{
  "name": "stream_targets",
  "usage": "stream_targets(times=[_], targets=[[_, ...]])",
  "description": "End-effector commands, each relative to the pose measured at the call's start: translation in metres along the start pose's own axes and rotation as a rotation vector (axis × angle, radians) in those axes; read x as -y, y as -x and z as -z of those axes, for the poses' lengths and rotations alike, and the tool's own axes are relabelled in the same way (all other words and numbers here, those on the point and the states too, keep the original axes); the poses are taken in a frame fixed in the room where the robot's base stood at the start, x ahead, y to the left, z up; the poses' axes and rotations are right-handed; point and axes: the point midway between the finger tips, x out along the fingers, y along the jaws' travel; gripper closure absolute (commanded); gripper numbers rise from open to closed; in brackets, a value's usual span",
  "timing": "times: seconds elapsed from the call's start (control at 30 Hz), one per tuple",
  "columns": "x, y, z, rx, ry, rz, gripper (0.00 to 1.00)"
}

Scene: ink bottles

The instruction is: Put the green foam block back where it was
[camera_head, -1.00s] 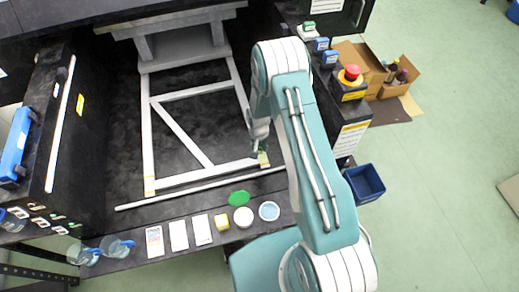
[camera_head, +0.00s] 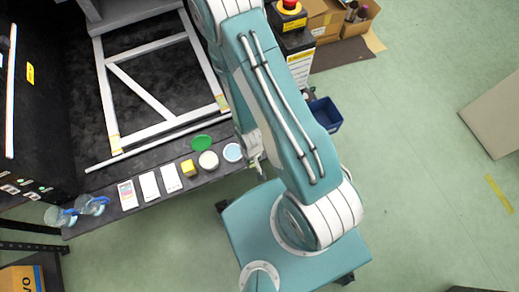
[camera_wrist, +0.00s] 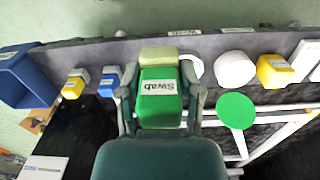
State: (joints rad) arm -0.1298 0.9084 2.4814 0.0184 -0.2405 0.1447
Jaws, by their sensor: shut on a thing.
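My gripper (camera_wrist: 159,80) is shut on a green block (camera_wrist: 160,98) in the wrist view. The block carries a white label reading "Swab", and a pale green, foam-like part (camera_wrist: 159,56) is at its far end. One finger presses on each side of it. In the head view, my gripper (camera_head: 257,160) is by the front edge of the black bench (camera_head: 110,217), right of a pale blue disc (camera_head: 232,152). There the held block is small and mostly hidden by the arm.
A green disc (camera_head: 201,141), white round jar (camera_head: 208,160), yellow block (camera_head: 188,167) and several white cards (camera_head: 149,186) line the bench front. Glass beakers (camera_head: 92,204) stand at its left. A blue bin (camera_head: 325,114) is right of the arm. A white frame (camera_head: 150,95) lies behind.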

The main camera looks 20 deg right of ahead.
Motion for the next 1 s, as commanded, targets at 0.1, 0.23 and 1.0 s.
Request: stream_targets(times=[0.1,0.23,1.0], targets=[[-0.001,0.006,-0.017,0.0,0.025,0.0,1.0],[-0.003,0.005,-0.015,-0.003,0.033,0.0,1.0],[-0.027,-0.083,0.109,-0.001,0.032,-0.001,1.0]])
